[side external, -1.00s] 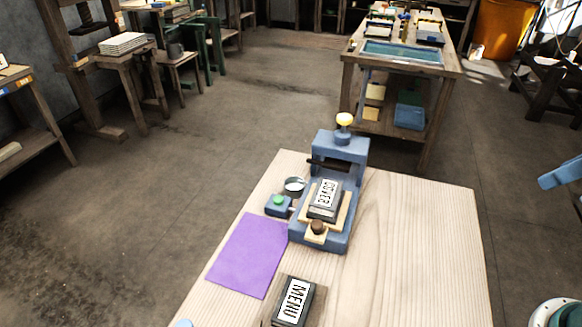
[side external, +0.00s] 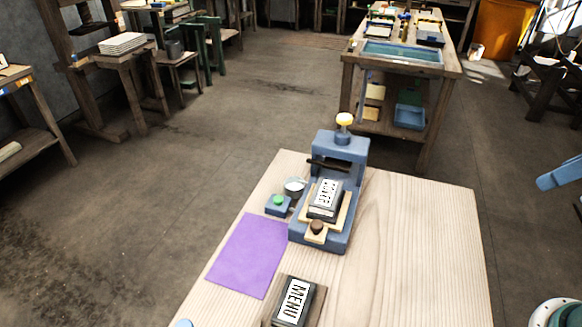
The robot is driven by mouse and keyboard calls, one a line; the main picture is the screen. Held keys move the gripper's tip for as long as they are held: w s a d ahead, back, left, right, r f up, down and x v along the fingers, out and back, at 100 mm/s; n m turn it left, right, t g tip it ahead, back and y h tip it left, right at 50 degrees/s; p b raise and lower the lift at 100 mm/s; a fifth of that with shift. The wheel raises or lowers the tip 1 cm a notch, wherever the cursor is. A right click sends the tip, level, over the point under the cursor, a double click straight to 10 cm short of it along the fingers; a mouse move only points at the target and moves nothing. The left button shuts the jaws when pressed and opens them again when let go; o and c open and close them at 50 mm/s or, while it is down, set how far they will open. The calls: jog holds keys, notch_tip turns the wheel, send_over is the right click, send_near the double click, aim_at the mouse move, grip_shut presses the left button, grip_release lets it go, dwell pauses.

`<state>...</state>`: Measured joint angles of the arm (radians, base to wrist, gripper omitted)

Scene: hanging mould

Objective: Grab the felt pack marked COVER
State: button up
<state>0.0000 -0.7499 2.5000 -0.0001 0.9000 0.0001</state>
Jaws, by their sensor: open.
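A dark pack with a white label (side external: 325,194) lies on a pale wooden board in the blue press (side external: 343,148). Its black lettering looks broken up now, though it read COVER earlier. A second dark pack, labelled MENU (side external: 294,301), lies on a dark wooden block at the front of the table. Blue arm parts show at the right edge, well away from both packs. My gripper's fingers are not visible.
The press has a yellow-topped knob above and a brown knob (side external: 317,226) in front. A green-button box (side external: 278,204), a small metal bowl (side external: 294,187) and a purple sheet (side external: 247,256) lie to its left. The pale table's right side (side external: 420,250) is clear.

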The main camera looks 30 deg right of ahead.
jog(key=o, duration=0.8)
jog(key=shift+o, duration=0.2)
jog(key=w+a+n+g+y, duration=0.1)
jog(key=w+a+n, duration=0.15)
jog(key=w, duration=0.55)
jog(key=w+a+n+g, duration=0.1)
jog(key=w+a+n, duration=0.15)
jog(key=w, duration=0.65)
jog(key=w+a+f+n+g+y, duration=0.1)
jog(key=w+a+f+n, duration=0.3)
jog(key=w+a+f, duration=0.5)
jog(key=w+f, duration=0.3)
jog(key=w, duration=0.1)
jog(key=shift+a, duration=0.15)
jog(key=shift+w, duration=0.1)
send_over(334, 195)
jog(key=shift+f, duration=4.1)
